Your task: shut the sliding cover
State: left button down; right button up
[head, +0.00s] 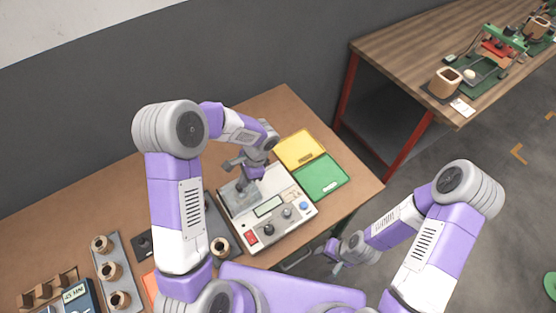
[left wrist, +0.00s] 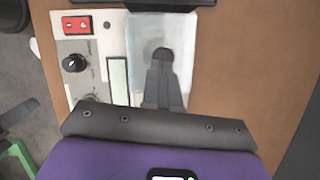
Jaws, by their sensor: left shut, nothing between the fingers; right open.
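The control box (head: 262,232) is a pale instrument with a display, knobs and a red switch, on the brown table. Its sliding cover looks like the grey, see-through panel (head: 236,207) at the box's left end; it also shows in the left wrist view (left wrist: 142,38). My left gripper (head: 243,188) points down over this panel, shut and empty; its fingers (left wrist: 163,80) hide part of it. A dark round spot lies at the fingertips; I cannot tell whether they touch it. My right gripper (head: 335,262) is open and empty, beyond the table's front edge.
A yellow tray (head: 300,149) and a green tray (head: 321,177) lie right of the box. Copper coils (head: 111,271) stand on a grey plate at the left, and another coil (head: 219,247) stands close by the box. A second bench (head: 400,50) is at the back right.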

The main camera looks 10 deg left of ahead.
pick_arm(q)
jog(key=shift+d+f, duration=0.15)
jog(key=shift+f, duration=0.05)
